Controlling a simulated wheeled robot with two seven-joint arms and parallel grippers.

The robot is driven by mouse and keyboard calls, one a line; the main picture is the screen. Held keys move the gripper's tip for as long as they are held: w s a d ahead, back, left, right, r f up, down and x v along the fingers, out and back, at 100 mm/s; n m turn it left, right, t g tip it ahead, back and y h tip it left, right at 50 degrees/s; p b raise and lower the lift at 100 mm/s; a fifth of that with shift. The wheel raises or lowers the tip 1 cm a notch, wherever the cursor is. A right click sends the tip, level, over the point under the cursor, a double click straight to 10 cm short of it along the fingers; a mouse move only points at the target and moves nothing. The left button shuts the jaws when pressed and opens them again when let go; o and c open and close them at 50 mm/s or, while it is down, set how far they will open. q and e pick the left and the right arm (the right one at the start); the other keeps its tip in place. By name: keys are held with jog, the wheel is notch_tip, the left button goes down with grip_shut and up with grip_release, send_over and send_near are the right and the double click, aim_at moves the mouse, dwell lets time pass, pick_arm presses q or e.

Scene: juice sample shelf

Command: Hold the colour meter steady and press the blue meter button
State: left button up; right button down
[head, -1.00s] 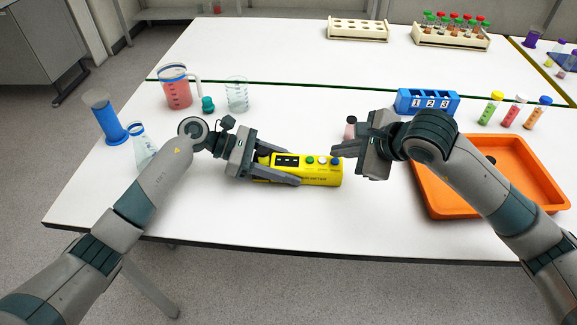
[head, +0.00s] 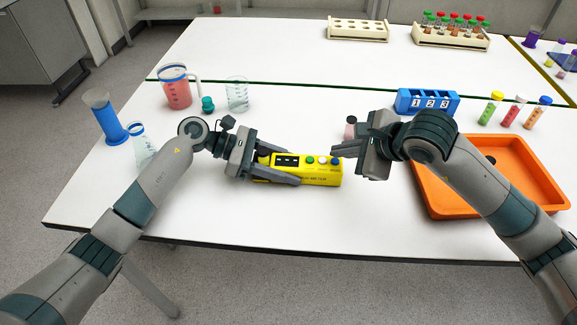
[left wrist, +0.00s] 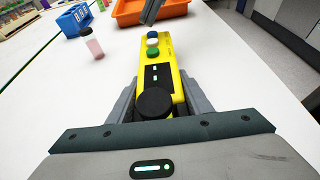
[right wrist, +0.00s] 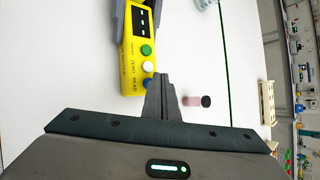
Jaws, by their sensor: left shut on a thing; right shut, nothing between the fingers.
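The yellow colour meter (head: 318,176) lies lengthwise on the white table, with a dark display and green, white and blue buttons along its top. My left gripper (head: 286,166) is shut on the meter's left part, its fingers along both sides. The left wrist view shows the meter (left wrist: 164,72) running away between the fingers, with a black round knob (left wrist: 153,103) close by. My right gripper (head: 335,153) is shut and empty, its tips right by the blue button (head: 336,161) at the meter's right end. In the right wrist view the tips (right wrist: 160,78) are beside the blue button (right wrist: 149,83); I cannot tell whether they touch.
A small pink bottle with a dark cap (head: 350,129) stands just behind my right gripper. A blue numbered rack (head: 427,102) and an orange tray (head: 432,204) are to the right. A red-filled jug (head: 178,93) and a glass beaker (head: 237,96) stand back left. The table in front of the meter is clear.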

aim_at(339, 165)
jog(key=shift+f, duration=0.5)
dwell(0.4)
jog(key=shift+r, duration=0.55)
jog(key=shift+r, duration=0.1)
jog(key=shift+r, duration=2.9)
pick_arm(q)
jog(key=o, duration=1.4)
jog(key=shift+a, duration=0.15)
